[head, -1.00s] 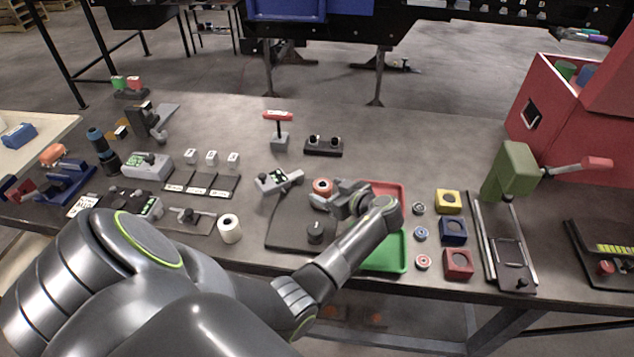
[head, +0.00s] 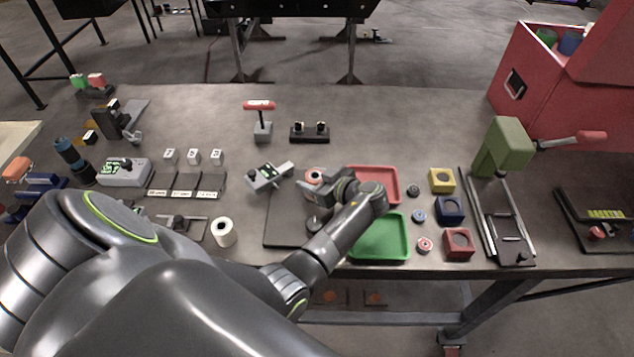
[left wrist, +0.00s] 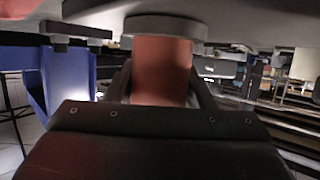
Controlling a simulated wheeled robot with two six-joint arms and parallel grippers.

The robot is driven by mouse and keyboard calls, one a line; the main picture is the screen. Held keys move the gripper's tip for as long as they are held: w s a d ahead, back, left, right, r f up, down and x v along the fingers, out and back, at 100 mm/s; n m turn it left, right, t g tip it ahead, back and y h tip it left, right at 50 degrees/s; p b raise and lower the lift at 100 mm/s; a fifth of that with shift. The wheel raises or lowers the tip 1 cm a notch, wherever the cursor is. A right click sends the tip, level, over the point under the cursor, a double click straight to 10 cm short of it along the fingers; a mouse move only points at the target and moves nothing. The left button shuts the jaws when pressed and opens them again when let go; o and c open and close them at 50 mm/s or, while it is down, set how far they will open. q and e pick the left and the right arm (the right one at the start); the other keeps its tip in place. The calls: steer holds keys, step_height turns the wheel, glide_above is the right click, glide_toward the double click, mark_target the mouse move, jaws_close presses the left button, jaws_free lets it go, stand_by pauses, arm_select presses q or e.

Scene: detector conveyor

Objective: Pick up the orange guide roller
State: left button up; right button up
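The orange guide roller (head: 314,176) stands near the back of the dark mat (head: 284,228), partly hidden by my left gripper (head: 326,187). In the left wrist view the roller (left wrist: 160,70) is an upright orange-red cylinder under a dark round flange. It fills most of the space between my left gripper's dark fingers (left wrist: 160,88), one at each side. I cannot tell whether they press on it. My right gripper is not in view.
A grey control device (head: 268,176) sits just left of the roller. A red tray (head: 391,187) and a green tray (head: 378,238) lie to the right. A white roll (head: 223,232) stands at the left front. The table behind is mostly clear.

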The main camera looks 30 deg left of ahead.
mark_target(311, 173)
arm_select(q)
steer(key=shift+a, duration=0.15)
steer(key=shift+c, duration=1.3)
steer(key=shift+a+f, duration=0.1)
steer(key=shift+c, duration=1.9)
steer(key=shift+w+r, duration=0.1)
steer(key=shift+r, duration=0.4)
step_height(311, 173, up, 8)
steer(key=b, duration=0.3)
steer(key=shift+a+r, duration=0.15)
steer(key=shift+r, duration=0.35)
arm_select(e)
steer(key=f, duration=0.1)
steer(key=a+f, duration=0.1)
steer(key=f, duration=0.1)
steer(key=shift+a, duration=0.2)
